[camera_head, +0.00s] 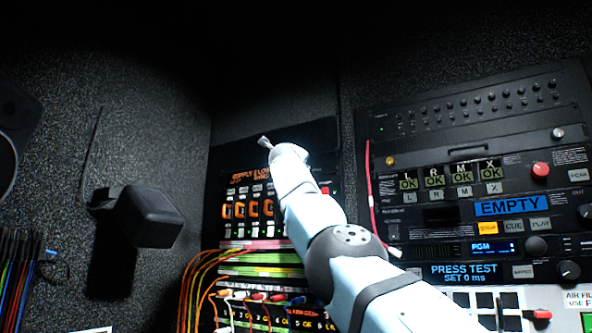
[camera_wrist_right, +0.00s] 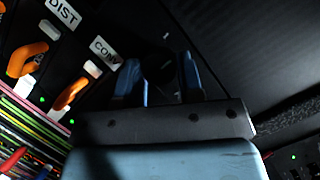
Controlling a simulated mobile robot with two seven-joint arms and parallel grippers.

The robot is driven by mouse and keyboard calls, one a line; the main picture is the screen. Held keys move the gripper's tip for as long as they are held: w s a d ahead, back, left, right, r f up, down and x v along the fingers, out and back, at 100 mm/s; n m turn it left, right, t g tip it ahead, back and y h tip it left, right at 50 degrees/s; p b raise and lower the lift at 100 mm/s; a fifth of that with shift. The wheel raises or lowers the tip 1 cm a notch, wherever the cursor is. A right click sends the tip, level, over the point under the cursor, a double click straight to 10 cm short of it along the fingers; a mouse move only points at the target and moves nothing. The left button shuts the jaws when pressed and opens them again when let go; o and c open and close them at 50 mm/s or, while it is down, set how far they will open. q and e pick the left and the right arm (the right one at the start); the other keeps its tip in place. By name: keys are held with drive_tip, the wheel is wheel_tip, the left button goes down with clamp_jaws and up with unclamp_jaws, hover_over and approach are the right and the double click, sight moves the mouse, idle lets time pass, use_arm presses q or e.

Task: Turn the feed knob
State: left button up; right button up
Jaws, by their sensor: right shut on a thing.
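In the right wrist view, a dark round knob (camera_wrist_right: 160,66) sits on the black panel, between the two blue fingers of my right gripper (camera_wrist_right: 161,78). The fingers are closed on its sides. A small light mark shows near the knob, but I cannot read its label or tell how far it is turned. In the head view my right arm reaches up from the lower right to the black rack panel (camera_head: 220,180) with orange switches. The arm hides the knob there, and the gripper's fingers cannot be made out. My left gripper is not in view.
Orange switches (camera_wrist_right: 70,92) labelled DIST and CONV lie close left of the gripper in the wrist view. Coloured cables (camera_head: 205,262) hang below the panel. A black box (camera_head: 152,216) juts from the left wall.

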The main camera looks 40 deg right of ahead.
drive_tip(key=shift+r+n+g+y+p, duration=0.2)
drive_tip(key=shift+n+y+p, duration=0.35)
drive_tip(key=shift+n, duration=1)
drive_tip(key=shift+r+n+g+y+p, duration=0.15)
drive_tip(key=shift+n+y+p, duration=0.4)
drive_tip(key=shift+n, duration=1)
drive_tip(key=shift+f, duration=0.15)
drive_tip(key=o, duration=0.9)
